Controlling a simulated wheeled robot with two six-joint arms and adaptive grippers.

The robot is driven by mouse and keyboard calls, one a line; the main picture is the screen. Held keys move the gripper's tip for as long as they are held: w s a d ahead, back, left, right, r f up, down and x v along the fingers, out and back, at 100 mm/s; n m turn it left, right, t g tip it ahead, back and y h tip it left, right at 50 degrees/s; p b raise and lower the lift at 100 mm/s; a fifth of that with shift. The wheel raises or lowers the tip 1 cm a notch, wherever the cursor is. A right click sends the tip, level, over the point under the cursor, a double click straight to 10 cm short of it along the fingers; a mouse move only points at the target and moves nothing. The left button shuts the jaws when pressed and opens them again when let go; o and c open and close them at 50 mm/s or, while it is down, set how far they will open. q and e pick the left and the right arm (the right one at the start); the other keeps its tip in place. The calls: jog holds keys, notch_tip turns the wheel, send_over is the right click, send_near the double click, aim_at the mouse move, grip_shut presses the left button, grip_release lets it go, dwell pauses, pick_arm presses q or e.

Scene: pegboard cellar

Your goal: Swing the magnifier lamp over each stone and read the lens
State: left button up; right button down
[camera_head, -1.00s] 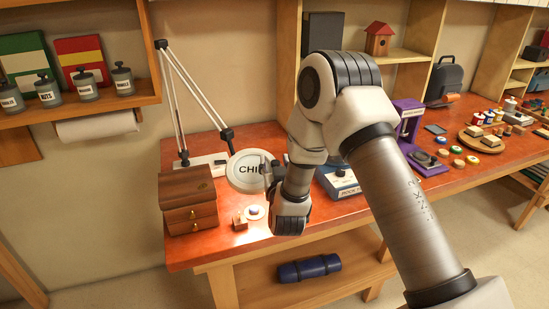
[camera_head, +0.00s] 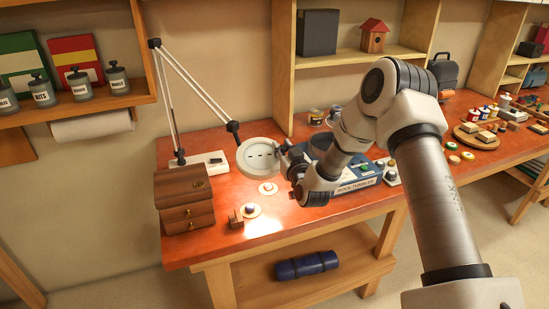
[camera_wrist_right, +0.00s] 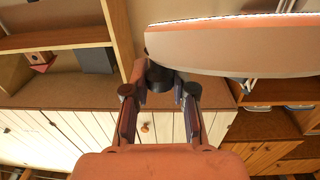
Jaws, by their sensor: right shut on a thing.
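The magnifier lamp (camera_head: 259,156) stands at the back left of the red bench, its round white head hanging over the bench. The lens shows a few small dark marks, too small to read. My right gripper (camera_head: 283,157) is shut on the dark knob (camera_wrist_right: 159,77) at the head's rim; the wrist view shows the knob between both fingers, with the pale head (camera_wrist_right: 235,50) beyond. One stone on a pale disc (camera_head: 268,188) lies just below the lens. Another pale disc with a stone (camera_head: 251,210) lies nearer the front edge. My left gripper is out of view.
A wooden drawer box (camera_head: 185,200) stands left of the discs, and a small wooden block (camera_head: 236,219) sits by the front disc. The blue rock tumbler (camera_head: 355,184) stands to the right, partly behind my right arm. Shelves line the wall.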

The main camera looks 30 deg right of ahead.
jog(key=w+d+n+y+b, duration=0.1)
jog(key=w+d+n+y, duration=0.1)
jog(key=w+d+y, duration=0.1)
jog(key=shift+w+d+t, duration=0.3)
jog(key=shift+w+d, duration=0.25)
jog(key=shift+d, duration=0.45)
jog(key=c, duration=0.9)
grip_release()
jog(key=s, duration=0.4)
jog(key=s+a, duration=0.1)
jog(key=s, duration=0.7)
jog(key=shift+a, duration=0.25)
